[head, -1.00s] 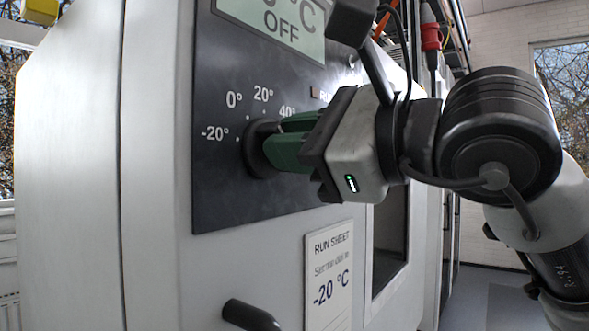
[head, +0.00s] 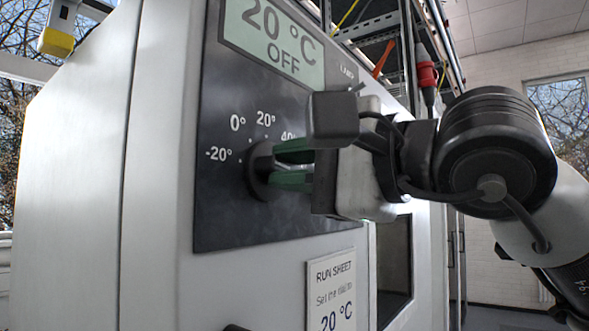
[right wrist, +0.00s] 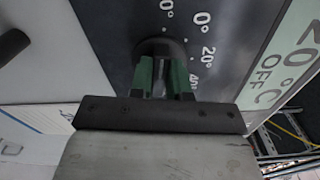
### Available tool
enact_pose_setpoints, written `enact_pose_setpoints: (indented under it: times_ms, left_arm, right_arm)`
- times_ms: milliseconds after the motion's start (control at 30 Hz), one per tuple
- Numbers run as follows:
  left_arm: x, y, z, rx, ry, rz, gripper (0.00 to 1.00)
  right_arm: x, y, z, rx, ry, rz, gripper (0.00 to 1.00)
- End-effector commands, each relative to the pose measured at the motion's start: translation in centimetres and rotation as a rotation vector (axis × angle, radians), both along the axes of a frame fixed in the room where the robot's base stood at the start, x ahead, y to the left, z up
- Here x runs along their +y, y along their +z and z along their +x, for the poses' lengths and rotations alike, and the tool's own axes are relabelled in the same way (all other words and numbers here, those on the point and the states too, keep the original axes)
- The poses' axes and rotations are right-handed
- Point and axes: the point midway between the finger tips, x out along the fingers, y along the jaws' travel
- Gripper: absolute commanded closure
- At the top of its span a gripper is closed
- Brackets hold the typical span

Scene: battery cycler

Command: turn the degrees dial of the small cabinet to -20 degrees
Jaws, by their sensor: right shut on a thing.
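The degrees dial (head: 262,171) is a round dark knob on the cabinet's black panel (head: 225,222). Marks of -20°, 0°, 20° and 40° curve around its left and top. My right gripper (head: 280,166) comes from the right and is shut on the dial, one green finger above and one below in the head view. In the right wrist view the fingers (right wrist: 165,78) grip the dial (right wrist: 162,48) from both sides. The dial's pointer is hidden, so its setting cannot be told. The display (head: 280,35) reads 20 °C, OFF. My left gripper is out of view.
A run sheet (head: 332,280) hangs below the panel, cut off at the bottom. A dark window (head: 394,260) is right of it. A black handle (right wrist: 12,44) sticks out in the right wrist view. A rack with cables (head: 375,50) stands behind.

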Motion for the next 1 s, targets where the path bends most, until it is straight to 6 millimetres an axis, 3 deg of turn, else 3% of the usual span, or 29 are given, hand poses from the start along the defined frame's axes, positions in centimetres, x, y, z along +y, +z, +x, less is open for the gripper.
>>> enact_pose_setpoints:
  times_ms: [433, 467, 600, 1000]
  left_arm:
    - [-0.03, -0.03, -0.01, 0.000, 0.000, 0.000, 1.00]
    - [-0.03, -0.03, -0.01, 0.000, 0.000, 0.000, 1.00]
    - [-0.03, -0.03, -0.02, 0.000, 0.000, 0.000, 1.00]
    - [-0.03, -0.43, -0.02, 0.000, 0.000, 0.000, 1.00]
  right_arm:
    - [0.02, -0.03, -0.03, -0.013, 0.000, -0.009, 1.00]
    - [0.02, -0.03, -0.03, -0.013, 0.000, -0.009, 0.81]
    - [0.02, -0.04, -0.02, -0.012, 0.000, -0.009, 0.60]
    - [-0.72, -0.11, -0.46, -0.012, -0.001, -0.006, 0.57]
